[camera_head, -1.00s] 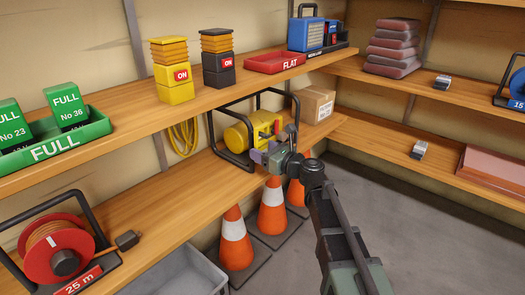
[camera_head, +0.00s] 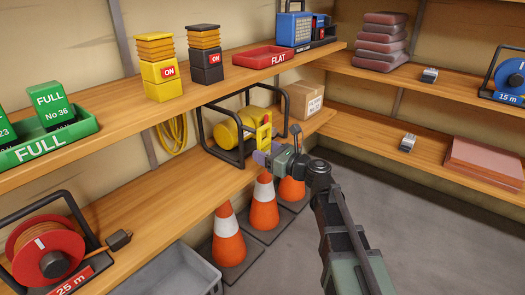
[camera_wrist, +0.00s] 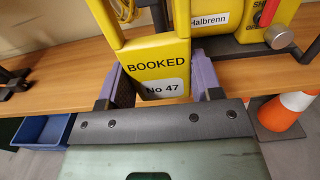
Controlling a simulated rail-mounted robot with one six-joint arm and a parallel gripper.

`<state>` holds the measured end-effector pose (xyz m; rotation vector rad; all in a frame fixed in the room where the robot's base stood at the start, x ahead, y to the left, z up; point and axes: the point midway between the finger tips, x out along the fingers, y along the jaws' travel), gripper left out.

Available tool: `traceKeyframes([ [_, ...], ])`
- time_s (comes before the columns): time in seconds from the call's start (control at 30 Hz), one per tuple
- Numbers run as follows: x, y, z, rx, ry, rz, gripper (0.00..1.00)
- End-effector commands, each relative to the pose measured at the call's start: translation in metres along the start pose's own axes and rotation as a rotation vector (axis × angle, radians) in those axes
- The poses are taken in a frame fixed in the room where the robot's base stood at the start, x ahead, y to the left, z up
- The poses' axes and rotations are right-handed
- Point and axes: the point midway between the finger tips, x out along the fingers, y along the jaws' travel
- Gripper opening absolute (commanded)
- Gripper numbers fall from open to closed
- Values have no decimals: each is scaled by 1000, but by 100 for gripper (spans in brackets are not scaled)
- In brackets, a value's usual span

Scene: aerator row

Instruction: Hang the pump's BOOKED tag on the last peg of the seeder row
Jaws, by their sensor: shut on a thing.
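The yellow BOOKED tag (camera_wrist: 155,68), marked No 47, stands upright between the two purple fingers of my gripper (camera_wrist: 157,88) in the wrist view. My gripper is shut on its lower part. A yellow loop rises from the tag's top and runs out of the picture. Behind it is the yellow pump (camera_wrist: 240,22) with a Halbrenn label and a red lever. In the head view the pump (camera_head: 228,132) sits in a black frame on the lower left shelf. My gripper (camera_head: 266,157) is at that shelf's front edge, just right of the pump. I see no peg row.
Traffic cones (camera_head: 264,205) stand on the floor below my gripper. A cardboard box (camera_head: 302,101) is behind the pump. The upper shelf holds ON beacons (camera_head: 160,80), a red FLAT tray (camera_head: 264,57) and a green FULL tray (camera_head: 50,143). The floor at right is clear.

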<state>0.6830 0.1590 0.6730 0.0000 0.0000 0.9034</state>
Motion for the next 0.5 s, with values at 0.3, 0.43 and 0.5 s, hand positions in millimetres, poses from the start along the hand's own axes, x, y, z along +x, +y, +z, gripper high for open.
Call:
traceKeyframes([
  [0.3,-17,0,0,0,0,-1,40],
  [0.43,-23,0,0,0,0,-1,40],
  [0.5,-26,0,0,0,0,-1,40],
])
